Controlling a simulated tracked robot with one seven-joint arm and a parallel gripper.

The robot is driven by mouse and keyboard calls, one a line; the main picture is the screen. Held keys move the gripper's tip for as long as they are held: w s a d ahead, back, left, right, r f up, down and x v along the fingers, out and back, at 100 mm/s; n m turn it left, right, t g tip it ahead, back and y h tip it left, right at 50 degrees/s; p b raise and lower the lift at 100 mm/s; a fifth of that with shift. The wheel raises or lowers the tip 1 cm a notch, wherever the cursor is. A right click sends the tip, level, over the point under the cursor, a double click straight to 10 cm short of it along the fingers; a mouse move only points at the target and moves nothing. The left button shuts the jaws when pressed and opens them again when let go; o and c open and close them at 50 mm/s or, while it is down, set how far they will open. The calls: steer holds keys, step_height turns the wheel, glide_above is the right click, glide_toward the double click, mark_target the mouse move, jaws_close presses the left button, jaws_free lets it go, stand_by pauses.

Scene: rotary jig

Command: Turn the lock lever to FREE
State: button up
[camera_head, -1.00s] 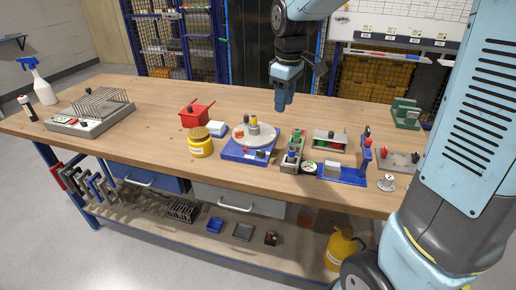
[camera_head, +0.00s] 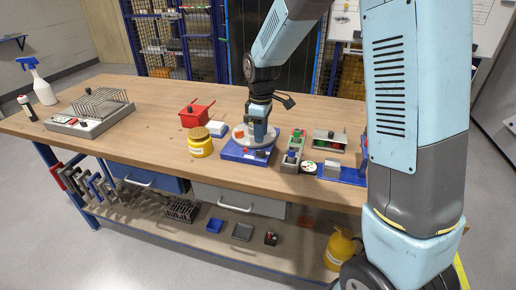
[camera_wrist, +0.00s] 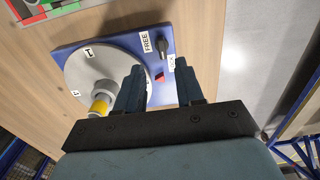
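The rotary jig has a blue base (camera_head: 232,152) and a grey round plate (camera_head: 239,132). The wrist view shows its blue base (camera_wrist: 185,32) and plate (camera_wrist: 82,62) from above. The black lock lever (camera_wrist: 163,46) sits at a corner of the base, between the FREE label (camera_wrist: 146,42) and the LOCK label (camera_wrist: 171,64). I cannot tell which label it points to. In the head view my gripper (camera_head: 258,142) hides the lever.
A grey and yellow peg (camera_wrist: 100,104) stands on the plate close to my left finger.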

mark_target(261, 154)
step_height(261, 154, down, 7)
steer(key=shift+r, duration=0.2)
stand_by(0.3)
